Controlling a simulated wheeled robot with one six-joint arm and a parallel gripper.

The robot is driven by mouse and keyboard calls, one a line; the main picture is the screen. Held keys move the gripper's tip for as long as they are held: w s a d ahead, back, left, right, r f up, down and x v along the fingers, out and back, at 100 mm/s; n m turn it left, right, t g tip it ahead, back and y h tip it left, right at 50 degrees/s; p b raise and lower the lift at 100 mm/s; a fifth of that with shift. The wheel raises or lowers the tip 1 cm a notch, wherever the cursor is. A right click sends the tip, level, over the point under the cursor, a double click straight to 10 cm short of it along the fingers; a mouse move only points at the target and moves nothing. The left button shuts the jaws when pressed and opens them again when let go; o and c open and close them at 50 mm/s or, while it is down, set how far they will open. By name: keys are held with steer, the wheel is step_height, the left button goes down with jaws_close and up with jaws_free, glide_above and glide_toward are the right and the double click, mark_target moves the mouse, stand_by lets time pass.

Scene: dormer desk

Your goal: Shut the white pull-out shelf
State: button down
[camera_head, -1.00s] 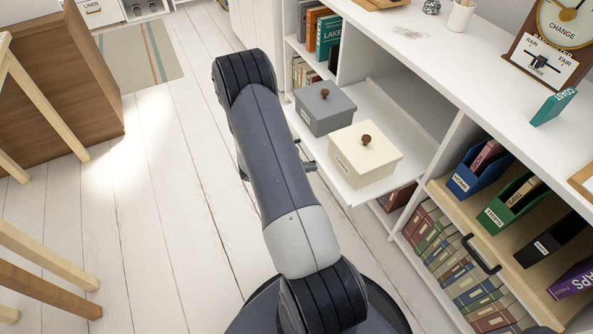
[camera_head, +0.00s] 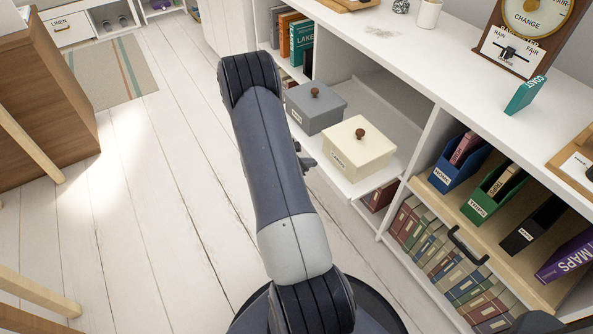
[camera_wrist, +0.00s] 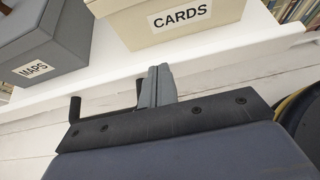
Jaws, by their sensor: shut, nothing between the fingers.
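The white pull-out shelf (camera_head: 374,184) sticks out of the white cabinet, partly drawn out. A grey lidded box (camera_head: 316,112) and a cream lidded box (camera_head: 350,158) labelled CARDS stand on it. In the wrist view the shelf's front strip (camera_wrist: 225,65) runs below the cream box (camera_wrist: 190,25) and the grey box labelled MAPS (camera_wrist: 45,45). My gripper (camera_head: 307,160) is shut and empty at the shelf's front edge, between the two boxes along its length. In the wrist view its fingers (camera_wrist: 156,82) overlap the edge. Exact contact is hard to tell.
Right of the shelf, a wooden drawer (camera_head: 430,187) with a black handle holds file bins and stands out above a row of books (camera_head: 450,260).

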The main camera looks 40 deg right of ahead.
steer(key=s+d+b, duration=0.1)
steer(key=d, duration=0.6)
steer(key=s+d+b, duration=0.1)
steer(key=s+d, duration=0.1)
steer(key=d, duration=0.5)
steer(key=s+d+b, duration=0.2)
steer(key=d, duration=0.5)
steer(key=shift+s+d, duration=0.1)
steer(key=shift+d, duration=0.45)
steer(key=shift+r, duration=0.15)
